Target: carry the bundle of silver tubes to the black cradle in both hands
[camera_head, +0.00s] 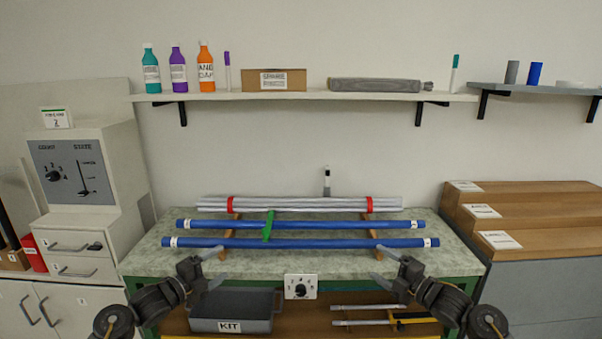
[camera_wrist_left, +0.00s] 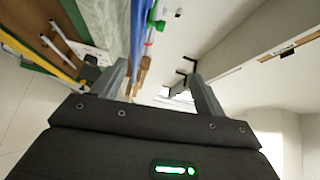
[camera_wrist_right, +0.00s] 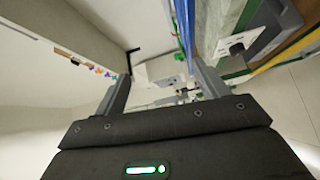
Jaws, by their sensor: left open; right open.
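The bundle of silver tubes (camera_head: 300,203) lies lengthwise at the back of the green-topped bench (camera_head: 300,266), with a red band near each end. My left gripper (camera_head: 219,265) is open and empty over the bench's front left, in front of the bundle and apart from it. Its spread fingers also show in the left wrist view (camera_wrist_left: 158,80). My right gripper (camera_head: 384,268) is open and empty at the front right, also apart from the bundle. Its spread fingers show in the right wrist view (camera_wrist_right: 163,82). I cannot make out a black cradle in these views.
Two blue tubes (camera_head: 330,243) lie between my grippers and the bundle, with a green clip (camera_head: 267,228) across them. A dial box (camera_head: 301,287) is at the bench front. A KIT tray (camera_head: 230,310) sits below. Wooden steps (camera_head: 530,215) stand right; a shelf (camera_head: 300,95) hangs above.

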